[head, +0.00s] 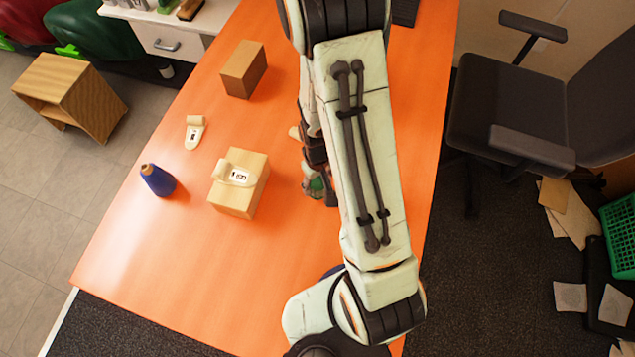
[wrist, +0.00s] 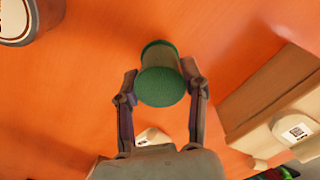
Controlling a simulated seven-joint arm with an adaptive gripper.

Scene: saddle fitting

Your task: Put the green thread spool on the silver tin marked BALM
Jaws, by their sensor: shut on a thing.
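My gripper (wrist: 161,82) is shut on the green thread spool (wrist: 160,85), with one finger on each side of it. In the head view the spool (head: 316,184) shows only as a small green patch by my gripper, beside my arm. I cannot tell whether the spool touches the table. No silver tin marked BALM can be made out. A round thing with a pale top and brown rim (wrist: 17,18) is cut off at the top left of the wrist view; no marking on it is readable. My arm hides part of the table in the head view.
On the orange table (head: 150,275) stand a wooden block (head: 238,205) with a pale labelled saddle piece (head: 233,174) on it, a bare block (head: 243,68), another pale piece (head: 194,132) and a blue cone-like thing (head: 158,180). The front left of the table is clear.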

